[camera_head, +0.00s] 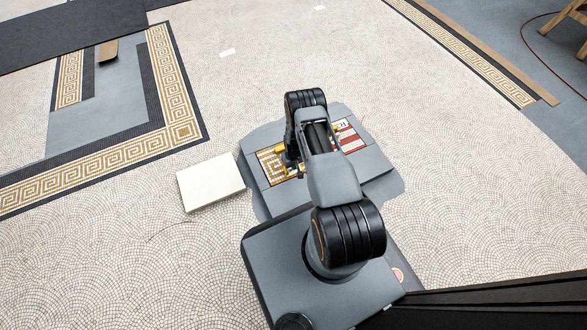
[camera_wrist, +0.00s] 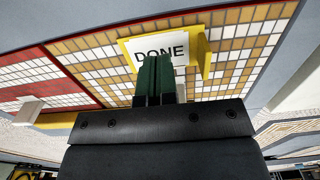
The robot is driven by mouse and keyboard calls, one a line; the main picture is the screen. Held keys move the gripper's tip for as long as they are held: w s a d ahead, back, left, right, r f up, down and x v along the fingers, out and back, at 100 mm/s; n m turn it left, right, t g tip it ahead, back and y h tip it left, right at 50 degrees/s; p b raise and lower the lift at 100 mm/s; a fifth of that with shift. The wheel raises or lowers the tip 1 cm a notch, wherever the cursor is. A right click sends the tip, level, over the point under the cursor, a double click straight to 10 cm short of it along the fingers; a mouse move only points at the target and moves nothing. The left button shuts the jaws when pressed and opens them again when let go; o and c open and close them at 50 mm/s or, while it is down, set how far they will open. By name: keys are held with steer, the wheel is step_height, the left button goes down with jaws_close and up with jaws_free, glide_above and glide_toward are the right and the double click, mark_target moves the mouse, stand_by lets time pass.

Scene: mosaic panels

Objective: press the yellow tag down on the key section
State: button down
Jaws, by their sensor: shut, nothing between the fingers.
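The yellow tag shows in the wrist view as a white face reading "DONE" with a yellow frame (camera_wrist: 204,60). It stands over the gold-and-white tiles of the key section (camera_wrist: 232,42). My gripper (camera_wrist: 158,68) is shut, and its dark green fingers overlap the lower middle of the tag's face. I cannot tell whether the fingertips touch it. In the head view the key section (camera_head: 270,163) is the gold patterned left part of the grey-edged panel, and my arm hides much of the tag and of my gripper's fingers.
A red and white section (camera_head: 350,140) lies at the panel's right, with a small white card (camera_head: 341,125) near it. A white slab (camera_head: 211,182) lies left of the panel. Pale mosaic floor (camera_head: 440,170) to the right is clear.

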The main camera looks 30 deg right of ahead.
step_height(320, 180, up, 7)
steer(key=p, duration=0.4)
steer(key=shift+f, duration=0.2)
stand_by(0.4)
steer(key=w+a+r+t+p, duration=0.15)
steer(key=r+p, duration=0.75)
steer(key=r, duration=1.5)
steer(key=w+a+r+p, duration=0.1)
steer(key=a+r+p, duration=0.45)
steer(key=r, duration=1.85)
steer(key=s+r+p, duration=0.3)
steer(key=r+p, duration=0.1)
steer(key=r, duration=0.4)
steer(key=s+r+t+p, duration=0.1)
steer(key=s+r+p, duration=0.2)
steer(key=r+p, duration=0.35)
steer(key=s+r+p, duration=0.3)
steer(key=r, duration=0.7)
steer(key=s+a+r+t+p, duration=0.1)
steer(key=s+a+r+p, duration=0.2)
steer(key=s+r+p, duration=0.6)
steer(key=s+v, duration=0.1)
steer(key=v, duration=0.5)
steer(key=shift+s+a, duration=0.15)
steer(key=shift+s, duration=0.1)
